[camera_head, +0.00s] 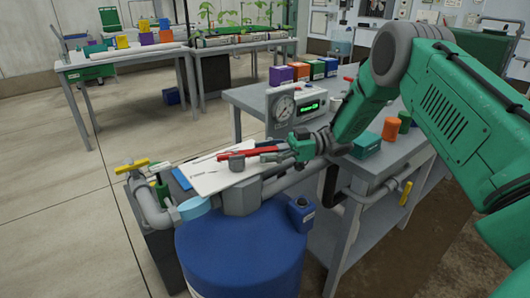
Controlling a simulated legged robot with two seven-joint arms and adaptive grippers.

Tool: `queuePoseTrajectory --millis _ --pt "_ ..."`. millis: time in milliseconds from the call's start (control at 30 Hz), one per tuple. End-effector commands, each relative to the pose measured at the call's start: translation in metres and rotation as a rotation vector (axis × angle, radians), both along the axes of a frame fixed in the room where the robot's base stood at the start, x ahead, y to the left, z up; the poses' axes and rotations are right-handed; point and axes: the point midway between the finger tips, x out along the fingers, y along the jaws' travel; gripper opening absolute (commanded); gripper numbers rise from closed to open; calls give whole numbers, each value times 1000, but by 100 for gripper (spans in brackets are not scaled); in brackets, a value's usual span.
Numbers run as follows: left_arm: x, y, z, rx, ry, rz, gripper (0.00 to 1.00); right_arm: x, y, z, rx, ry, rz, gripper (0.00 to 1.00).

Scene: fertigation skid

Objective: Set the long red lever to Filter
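The long red lever (250,152) lies roughly level above the valve on the pipework, near the middle of the picture. A grey round hub (236,162) sits just in front of it. A white label plate (208,178) lies below and to the left; its print is too small to read. My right gripper (277,152) reaches in from the right, with its fingers at the right part of the lever. The fingers overlap the lever in view, so I cannot tell whether they grip it. My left gripper is out of view.
A blue tank (240,255) stands in front, below the valve. A pressure gauge (284,108) and a controller with a green display (310,107) stand behind the gripper. A yellow-handled valve (132,166) is at the left. Open floor lies farther left.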

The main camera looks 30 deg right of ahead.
Motion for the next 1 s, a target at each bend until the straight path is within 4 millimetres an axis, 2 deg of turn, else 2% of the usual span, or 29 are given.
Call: queuePoseTrajectory --millis 333,733,900,1000 --pt "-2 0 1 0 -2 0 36 -1 0 7 2 -3 2 40" --pt "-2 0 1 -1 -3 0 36 0 0 77 1 -2 3 40" --pt "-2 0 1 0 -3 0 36 1 -1 95 2 0 2 40" --pt "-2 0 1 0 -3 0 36 1 -1 98 2 1 2 40"
